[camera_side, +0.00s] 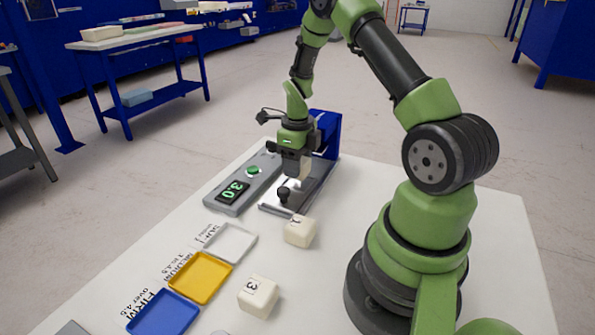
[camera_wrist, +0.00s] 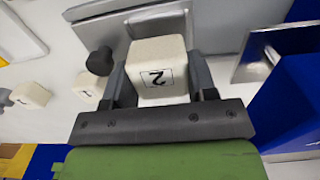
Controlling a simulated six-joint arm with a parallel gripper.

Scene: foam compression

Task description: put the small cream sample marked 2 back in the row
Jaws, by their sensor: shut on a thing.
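The cream sample marked 2 (camera_wrist: 158,68) is between the two fingers of my gripper (camera_wrist: 160,82) in the wrist view, its mark facing the camera. In the side view my gripper (camera_side: 296,166) points down over the metal bed of the press, and part of a cream block shows at its fingers. I cannot tell whether the sample touches the bed. Two cream samples stand on the white table: one marked 1 (camera_side: 300,232) and one marked 3 (camera_side: 259,296). They stand apart in a line, with bare table between them.
The press (camera_side: 318,183) has a blue upright (camera_side: 328,135) and a black knob (camera_side: 284,193). White (camera_side: 231,243), yellow (camera_side: 200,277) and blue (camera_side: 162,312) trays lie at the left of the samples.

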